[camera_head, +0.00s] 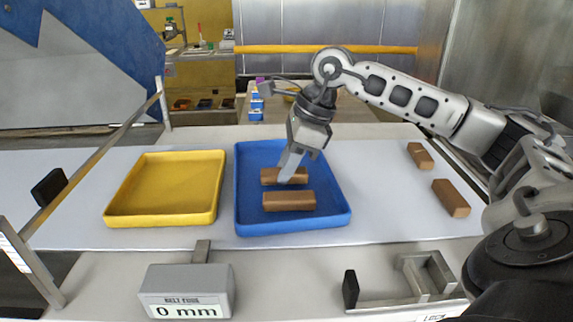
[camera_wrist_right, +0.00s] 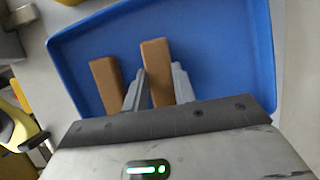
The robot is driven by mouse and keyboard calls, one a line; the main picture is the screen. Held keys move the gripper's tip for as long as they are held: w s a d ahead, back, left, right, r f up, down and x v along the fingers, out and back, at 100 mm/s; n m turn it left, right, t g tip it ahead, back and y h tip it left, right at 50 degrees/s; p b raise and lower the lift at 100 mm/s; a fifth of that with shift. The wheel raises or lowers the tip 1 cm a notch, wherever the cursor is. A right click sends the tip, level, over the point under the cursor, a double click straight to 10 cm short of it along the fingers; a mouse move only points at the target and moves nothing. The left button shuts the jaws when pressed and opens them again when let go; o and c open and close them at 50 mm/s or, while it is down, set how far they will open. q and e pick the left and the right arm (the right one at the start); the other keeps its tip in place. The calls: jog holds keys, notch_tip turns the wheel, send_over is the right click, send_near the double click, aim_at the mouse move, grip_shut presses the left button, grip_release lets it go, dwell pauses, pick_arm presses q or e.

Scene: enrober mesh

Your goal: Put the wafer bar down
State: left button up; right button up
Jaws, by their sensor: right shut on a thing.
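My right gripper (camera_head: 290,172) reaches down into the blue tray (camera_head: 256,155) and is shut on a brown wafer bar (camera_head: 270,177). In the right wrist view this bar (camera_wrist_right: 156,70) stands between the two fingers (camera_wrist_right: 158,92). The bar is low in the tray; I cannot tell whether it touches the floor. A second brown bar (camera_head: 289,201) lies in the tray on the near side, roughly parallel. It also shows in the right wrist view (camera_wrist_right: 106,84), left of the held bar, with a finger in the gap. My left gripper is out of view.
A yellow tray (camera_head: 165,187), empty, is left of the blue tray. Two more brown bars, one farther (camera_head: 420,155) and one nearer (camera_head: 451,198), lie on the light surface at right. A grey box reading 0 mm (camera_head: 187,290) and a metal bracket (camera_head: 410,285) are in front.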

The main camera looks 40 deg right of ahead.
jog(key=shift+f, duration=0.15)
jog(key=o, duration=0.8)
jog(key=shift+c, duration=0.2)
jog(key=p+v, duration=0.1)
jog(key=v, duration=1.1)
